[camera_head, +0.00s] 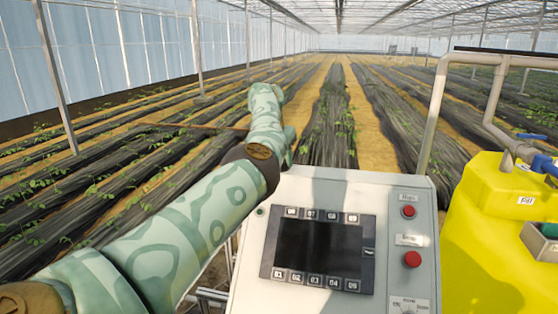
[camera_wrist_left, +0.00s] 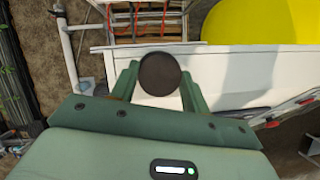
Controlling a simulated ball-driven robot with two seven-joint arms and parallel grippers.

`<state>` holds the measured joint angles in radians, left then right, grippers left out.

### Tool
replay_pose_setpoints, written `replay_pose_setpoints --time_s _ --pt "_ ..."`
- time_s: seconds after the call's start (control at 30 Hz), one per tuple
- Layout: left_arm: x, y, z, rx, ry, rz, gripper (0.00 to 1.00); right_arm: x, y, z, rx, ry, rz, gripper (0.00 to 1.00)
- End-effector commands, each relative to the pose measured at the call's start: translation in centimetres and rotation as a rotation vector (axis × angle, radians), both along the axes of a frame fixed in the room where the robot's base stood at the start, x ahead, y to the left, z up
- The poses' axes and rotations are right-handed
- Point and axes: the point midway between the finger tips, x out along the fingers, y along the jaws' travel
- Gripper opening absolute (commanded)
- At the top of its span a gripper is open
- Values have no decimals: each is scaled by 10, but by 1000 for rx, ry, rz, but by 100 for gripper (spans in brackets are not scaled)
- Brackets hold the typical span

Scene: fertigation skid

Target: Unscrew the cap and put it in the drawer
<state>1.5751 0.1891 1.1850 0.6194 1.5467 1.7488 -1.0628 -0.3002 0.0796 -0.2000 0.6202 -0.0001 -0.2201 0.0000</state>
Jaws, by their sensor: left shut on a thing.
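My left gripper (camera_wrist_left: 158,88) is shut on a dark round cap (camera_wrist_left: 159,73), with one green finger on each side of it. I see the cap face-on, and cannot tell whether it is still seated on anything. In the head view my left arm reaches forward past the left side of the control cabinet, and its fingers and the cap are hidden there. No drawer can be made out in either view. My right gripper is out of view.
The white control cabinet (camera_head: 257,287) has a dark screen (camera_head: 318,250) and red buttons (camera_head: 412,259). A yellow tank (camera_head: 480,255) with grey pipes (camera_head: 437,110) stands to its right; a yellow tank top (camera_wrist_left: 265,20) also shows in the wrist view. Crop rows lie beyond.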

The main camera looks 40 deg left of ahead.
Motion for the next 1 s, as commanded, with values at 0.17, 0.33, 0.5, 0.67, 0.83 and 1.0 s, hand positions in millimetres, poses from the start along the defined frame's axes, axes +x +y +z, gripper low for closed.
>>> replay_pose_setpoints --time_s 0.17,0.33,0.5,0.67,0.83,1.0 --pt "0 0 1 1 -2 0 24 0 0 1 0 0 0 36" --pt "1 -2 0 3 -2 94 24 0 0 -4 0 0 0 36" --pt "1 -1 1 3 -1 252 24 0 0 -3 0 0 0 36" --pt "1 -1 2 2 -2 260 24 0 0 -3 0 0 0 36" --pt "1 -2 2 3 0 315 24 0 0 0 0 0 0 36" --pt "2 -2 4 3 -1 472 24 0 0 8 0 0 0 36"
